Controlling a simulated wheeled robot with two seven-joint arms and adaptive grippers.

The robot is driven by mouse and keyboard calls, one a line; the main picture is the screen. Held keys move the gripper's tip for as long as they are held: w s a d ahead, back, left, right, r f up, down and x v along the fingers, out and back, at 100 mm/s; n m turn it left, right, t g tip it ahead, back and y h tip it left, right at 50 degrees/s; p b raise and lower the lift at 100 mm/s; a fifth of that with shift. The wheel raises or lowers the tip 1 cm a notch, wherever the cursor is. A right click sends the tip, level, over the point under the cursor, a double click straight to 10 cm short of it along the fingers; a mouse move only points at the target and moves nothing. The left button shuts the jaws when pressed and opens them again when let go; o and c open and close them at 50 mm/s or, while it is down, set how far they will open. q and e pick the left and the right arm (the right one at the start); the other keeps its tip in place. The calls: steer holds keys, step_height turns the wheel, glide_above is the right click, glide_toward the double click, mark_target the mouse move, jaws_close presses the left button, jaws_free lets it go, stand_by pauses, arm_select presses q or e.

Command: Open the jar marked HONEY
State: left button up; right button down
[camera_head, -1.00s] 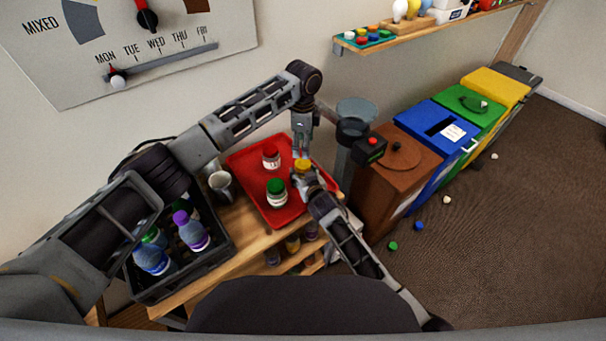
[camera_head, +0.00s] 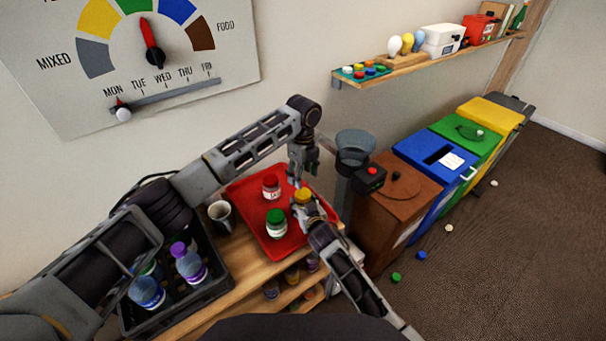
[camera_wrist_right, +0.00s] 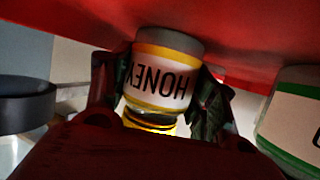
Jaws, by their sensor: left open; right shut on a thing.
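The HONEY jar, with a yellow lid (camera_head: 303,195), is at the right side of the red tray in the head view. In the right wrist view its white label reads HONEY upside down (camera_wrist_right: 160,80), with the tray at the top of the picture. My right gripper (camera_head: 304,207) is shut on the jar, its fingers on both sides of it (camera_wrist_right: 160,95). My left gripper (camera_head: 297,183) is open just above the yellow lid. Whether its fingertips touch the lid is too small to tell.
On the red tray (camera_head: 247,190) stand a green-lidded jar (camera_head: 277,224) and a red-lidded jar (camera_head: 271,187). A grey cup (camera_head: 221,215) and a dark crate (camera_head: 214,285) with bottles are to the left. A grey post-like device (camera_head: 355,150) and a brown bin (camera_head: 392,205) are right.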

mark_target(303, 193)
arm_select(q)
steer(key=m, duration=1.1)
stand_by(0.3)
steer(key=shift+f, duration=0.1)
stand_by(0.4)
steer(key=shift+f, duration=3.9)
